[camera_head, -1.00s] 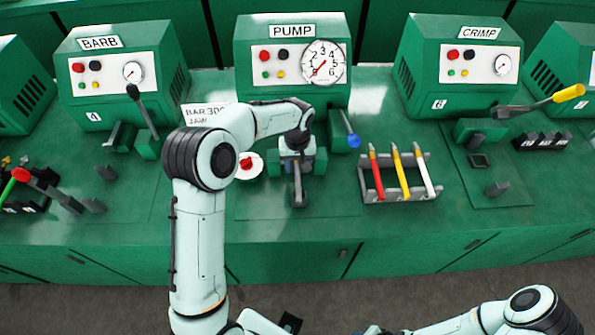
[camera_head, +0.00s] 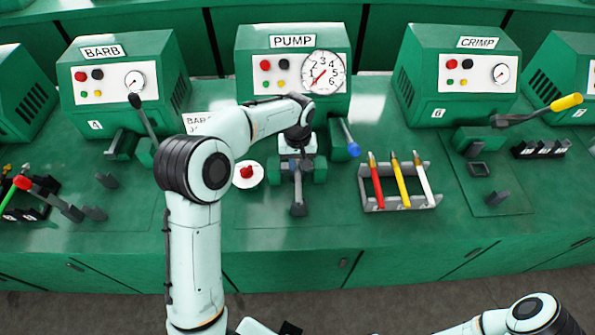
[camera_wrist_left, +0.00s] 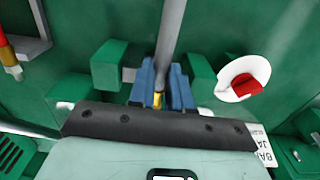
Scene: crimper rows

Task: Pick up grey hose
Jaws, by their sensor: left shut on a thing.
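The grey hose (camera_wrist_left: 172,35) runs up from between the fingers of my left gripper (camera_wrist_left: 160,88) in the left wrist view. A small brass-coloured end shows between the blue fingers. My left gripper (camera_head: 297,166) is shut on the hose, between two green blocks in front of the pump machine (camera_head: 255,105). In the head view the hose (camera_head: 298,192) points towards the bench's front edge. I cannot tell whether it is clear of the blocks. My right arm shows at the lower right; its gripper is out of view.
A grey rack (camera_head: 408,205) holds red, yellow and white hoses right of my left gripper. A red button on a white disc (camera_head: 246,174) is close on the left. A blue-tipped lever (camera_head: 352,147) stands close on the right. The bench front (camera_head: 290,240) is clear.

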